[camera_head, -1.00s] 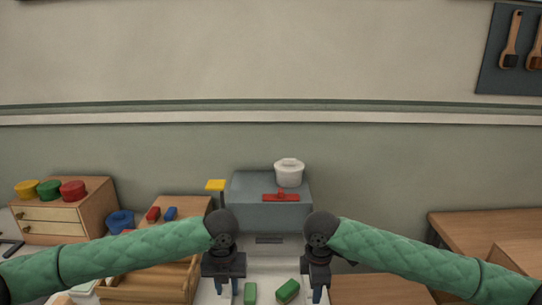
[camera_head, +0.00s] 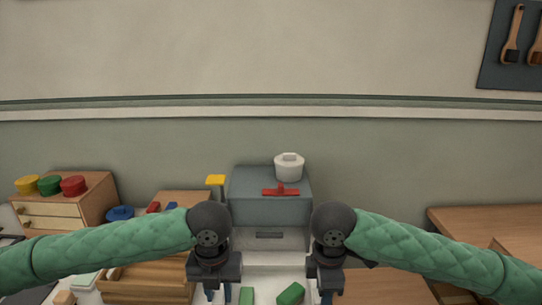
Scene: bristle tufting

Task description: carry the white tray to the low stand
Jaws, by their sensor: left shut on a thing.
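The white tray (camera_head: 268,283) is at the bottom centre, partly cut off by the picture's edge. A green block (camera_head: 291,293) and a second green block (camera_head: 246,297) show on it. My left gripper (camera_head: 218,294) points down at the tray's left side and is shut on it. My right gripper (camera_head: 326,295) is at the tray's right side in a matching pose and appears shut on it; its fingertips are partly cut off. I cannot single out the low stand.
A grey box (camera_head: 252,208) with a white pot (camera_head: 289,168) and red handle (camera_head: 281,191) stands just beyond the tray. A yellow-topped post (camera_head: 215,181) is beside it. Wooden drawers (camera_head: 52,209) stand left; a wooden table (camera_head: 485,220) stands right.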

